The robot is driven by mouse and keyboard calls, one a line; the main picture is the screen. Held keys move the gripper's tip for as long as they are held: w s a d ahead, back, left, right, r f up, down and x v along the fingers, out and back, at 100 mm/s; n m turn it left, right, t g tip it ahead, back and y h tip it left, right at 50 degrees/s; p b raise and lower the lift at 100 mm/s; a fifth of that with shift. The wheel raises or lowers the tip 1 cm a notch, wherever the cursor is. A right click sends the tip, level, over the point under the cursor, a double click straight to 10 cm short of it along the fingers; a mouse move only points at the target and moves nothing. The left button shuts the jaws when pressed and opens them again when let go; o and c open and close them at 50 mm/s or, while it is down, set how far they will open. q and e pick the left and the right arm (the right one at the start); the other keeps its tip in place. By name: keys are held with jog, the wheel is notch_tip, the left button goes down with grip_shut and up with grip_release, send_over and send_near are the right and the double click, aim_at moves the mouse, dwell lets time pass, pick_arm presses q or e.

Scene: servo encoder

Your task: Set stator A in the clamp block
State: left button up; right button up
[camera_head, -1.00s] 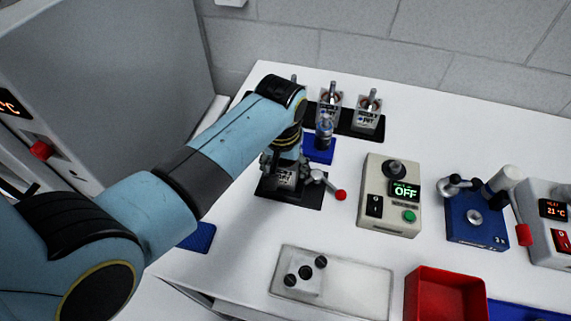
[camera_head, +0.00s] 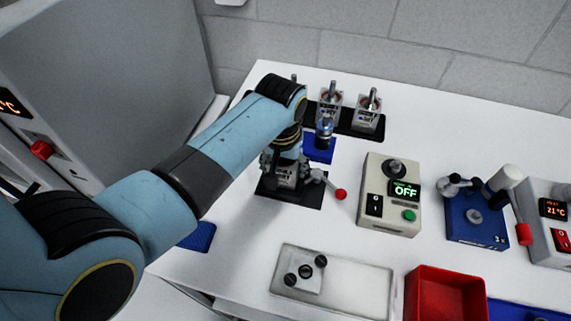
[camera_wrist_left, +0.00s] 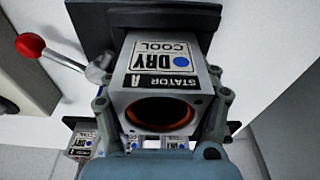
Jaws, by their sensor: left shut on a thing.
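Stator A (camera_wrist_left: 165,75) is a light grey box with a round copper-lined opening and a "DRY COOL" label. My left gripper (camera_wrist_left: 162,108) is shut on it, one finger on each side. In the head view the left gripper (camera_head: 285,162) points down and stator A (camera_head: 287,179) shows just below its fingers. The clamp block (camera_head: 305,195) is dark, with a lever ending in a red knob (camera_head: 341,194). The stator's lower end is at the dark block (camera_wrist_left: 145,14); whether it is fully seated cannot be told. My right gripper is out of view.
More stators (camera_head: 366,110) stand on a black rack at the back. A blue block with a metal part (camera_head: 323,140) is behind the clamp. A control box reading OFF (camera_head: 392,195) is to the right. A light tray (camera_head: 345,282) and a red bin (camera_head: 445,295) are in front.

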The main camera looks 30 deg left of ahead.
pick_arm(q)
jog(key=shift+f, duration=0.1)
dwell(0.4)
jog(key=shift+f, duration=0.1)
jog(key=shift+r, duration=0.25)
dwell(0.6)
jog(key=o, duration=1.8)
jog(key=shift+o, duration=0.4)
jog(key=shift+o, duration=0.8)
